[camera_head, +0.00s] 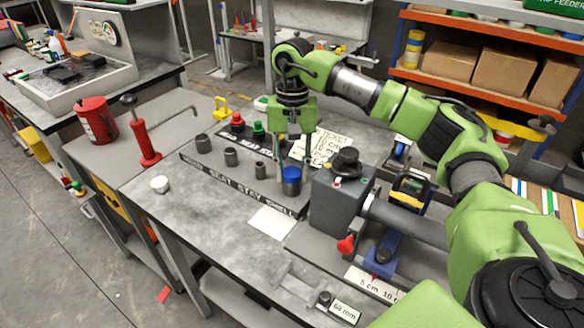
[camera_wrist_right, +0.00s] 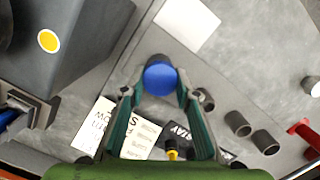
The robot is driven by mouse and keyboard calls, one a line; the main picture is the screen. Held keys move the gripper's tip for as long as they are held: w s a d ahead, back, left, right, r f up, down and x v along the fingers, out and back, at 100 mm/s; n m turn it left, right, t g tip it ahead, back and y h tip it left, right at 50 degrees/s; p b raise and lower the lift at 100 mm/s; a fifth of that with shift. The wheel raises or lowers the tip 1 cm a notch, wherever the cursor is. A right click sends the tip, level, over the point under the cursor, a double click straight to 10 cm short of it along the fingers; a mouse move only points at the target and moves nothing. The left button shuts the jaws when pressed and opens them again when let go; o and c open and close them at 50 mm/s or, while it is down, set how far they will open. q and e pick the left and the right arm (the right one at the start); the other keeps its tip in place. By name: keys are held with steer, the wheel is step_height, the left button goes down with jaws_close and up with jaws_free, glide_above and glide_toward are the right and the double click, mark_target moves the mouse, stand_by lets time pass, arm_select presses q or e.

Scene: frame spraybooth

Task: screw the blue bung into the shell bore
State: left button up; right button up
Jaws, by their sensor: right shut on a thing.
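The blue bung (camera_head: 291,175) is upright at the right end of a row of grey cylindrical shells. In the right wrist view the blue bung (camera_wrist_right: 160,79) sits between my fingertips, with a grey rim showing behind it. It looks lined up with a grey shell below; I cannot tell how deep it sits in the bore. My right gripper (camera_head: 293,142) points down from above and is shut on the bung. Other shells (camera_head: 231,157) stand to the left, with open tops. My left gripper is not in view.
A grey block machine (camera_head: 338,203) with a black knob stands close to the right of the bung. Red (camera_head: 237,119) and green (camera_head: 258,128) bungs stand behind the shells. A white card (camera_head: 272,222) lies in front. A red-handled tool (camera_head: 145,145) stands at left.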

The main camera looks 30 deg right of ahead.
steer(key=shift+a+m, duration=0.15)
steer(key=shift+m, duration=0.35)
steer(key=m, duration=0.4)
steer(key=shift+t, duration=0.3)
steer(key=shift+m+y, duration=0.3)
steer(key=m, duration=0.4)
steer(key=shift+s+m+t, duration=0.1)
steer(key=shift+m+t, duration=0.2)
